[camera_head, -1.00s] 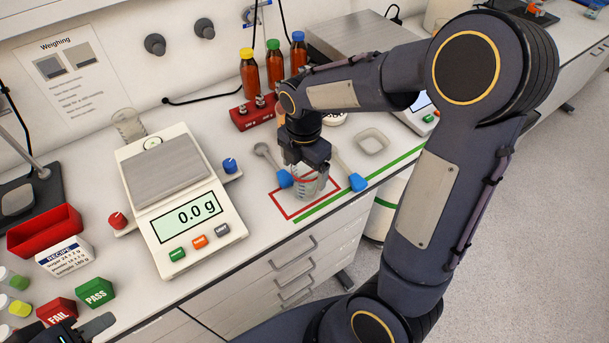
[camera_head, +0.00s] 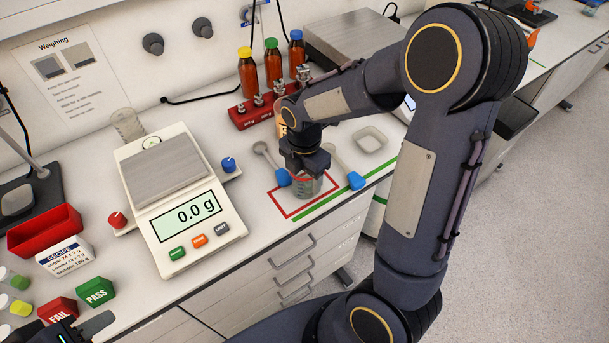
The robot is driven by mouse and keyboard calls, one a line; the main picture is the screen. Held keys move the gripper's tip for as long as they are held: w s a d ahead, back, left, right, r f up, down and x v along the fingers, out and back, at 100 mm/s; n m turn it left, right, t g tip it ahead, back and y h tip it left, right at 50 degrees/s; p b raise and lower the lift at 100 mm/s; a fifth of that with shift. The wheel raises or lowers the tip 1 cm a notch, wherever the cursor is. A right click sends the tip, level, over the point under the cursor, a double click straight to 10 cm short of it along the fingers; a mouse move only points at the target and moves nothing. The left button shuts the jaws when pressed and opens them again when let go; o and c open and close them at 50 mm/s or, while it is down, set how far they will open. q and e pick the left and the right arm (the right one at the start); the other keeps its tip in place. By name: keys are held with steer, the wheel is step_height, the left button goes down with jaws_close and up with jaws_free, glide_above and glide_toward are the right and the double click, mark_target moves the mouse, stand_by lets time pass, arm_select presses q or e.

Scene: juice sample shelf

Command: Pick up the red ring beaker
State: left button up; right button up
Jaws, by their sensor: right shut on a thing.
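The red ring beaker (camera_head: 307,188) is a small clear glass with a red band near its top. It stands upright inside the red square outline on the bench, near the front edge. My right gripper (camera_head: 305,172) comes down from above and is shut on its upper part, hiding much of the rim. My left gripper (camera_head: 82,331) is at the bottom left corner, partly cut off by the frame and far from the beaker; its opening is unclear.
Blue-ended scoops (camera_head: 283,177) (camera_head: 356,181) lie left and right of the beaker. The scale (camera_head: 178,195) reading 0.0 g stands to the left. A white weighing dish (camera_head: 370,139), a red weight block (camera_head: 250,115) and several capped brown bottles (camera_head: 273,70) are behind.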

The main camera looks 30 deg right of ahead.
steer(key=shift+r, duration=0.1)
steer(key=shift+r, duration=0.6)
steer(key=s+d+r+b, duration=0.1)
steer(key=s+r, duration=1)
steer(key=s, duration=0.3)
steer(key=shift+r+b, duration=0.35)
steer(key=shift+b, duration=0.05)
